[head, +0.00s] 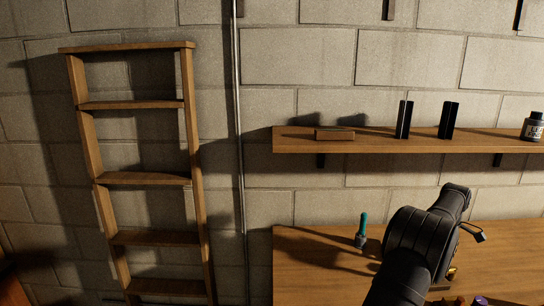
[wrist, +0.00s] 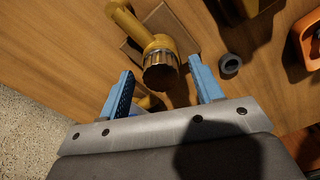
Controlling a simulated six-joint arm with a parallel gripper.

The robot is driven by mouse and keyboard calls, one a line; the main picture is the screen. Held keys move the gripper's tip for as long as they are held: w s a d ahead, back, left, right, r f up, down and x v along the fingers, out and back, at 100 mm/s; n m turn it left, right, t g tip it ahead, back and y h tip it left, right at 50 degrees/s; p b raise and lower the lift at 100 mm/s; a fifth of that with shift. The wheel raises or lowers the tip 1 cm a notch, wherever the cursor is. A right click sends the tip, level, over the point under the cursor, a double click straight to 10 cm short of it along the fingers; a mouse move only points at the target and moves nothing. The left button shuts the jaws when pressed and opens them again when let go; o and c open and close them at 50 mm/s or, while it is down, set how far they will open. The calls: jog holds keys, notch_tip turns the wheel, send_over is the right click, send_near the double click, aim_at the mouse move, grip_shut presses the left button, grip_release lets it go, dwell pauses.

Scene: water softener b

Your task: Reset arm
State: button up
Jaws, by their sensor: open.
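My gripper (wrist: 160,68) shows in the wrist view as two blue fingers spread apart, with nothing clamped between them. A yellow pipe-like fitting (wrist: 139,27) with a ribbed brass-coloured collar (wrist: 160,70) lies beyond and between the fingertips. I cannot tell whether the fingers touch it. In the head view my dark arm reaches over the right part of the workbench, and my gripper's fingers are hidden.
A wooden workbench (head: 310,270) holds a teal-handled tool (head: 363,228) left of my arm. A shelf (head: 365,144) runs above it. A ladder (head: 196,150) leans at left. A dark ring (wrist: 230,65) and an orange object (wrist: 305,38) lie right of the fingers.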

jog(key=m, duration=0.4)
jog(key=shift+m, duration=0.3)
jog(key=shift+o, duration=0.4)
jog(key=o, duration=0.8)
jog(key=m, duration=0.1)
jog(key=m+t+h, duration=0.1)
jog(key=m, duration=0.1)
jog(key=shift+s+f+t+h, duration=0.15)
jog(key=shift+s+t+h, duration=0.15)
jog(key=shift+s, duration=0.05)
jog(key=shift+s+a+m+t+h, duration=0.1)
jog(key=shift+s+m+t+h, duration=0.15)
jog(key=shift+m+t+h, duration=0.25)
jog(key=s+a+r+m+t+h, duration=0.3)
jog(key=s+a+m+t, duration=0.1)
jog(key=s+a+m, duration=0.2)
jog(key=s+a+r+m+t+h, duration=0.3)
jog(key=s+a+m+h, duration=0.1)
jog(key=s+a+m, duration=0.25)
jog(key=x, duration=1)
jog(key=shift+f, duration=0.15)
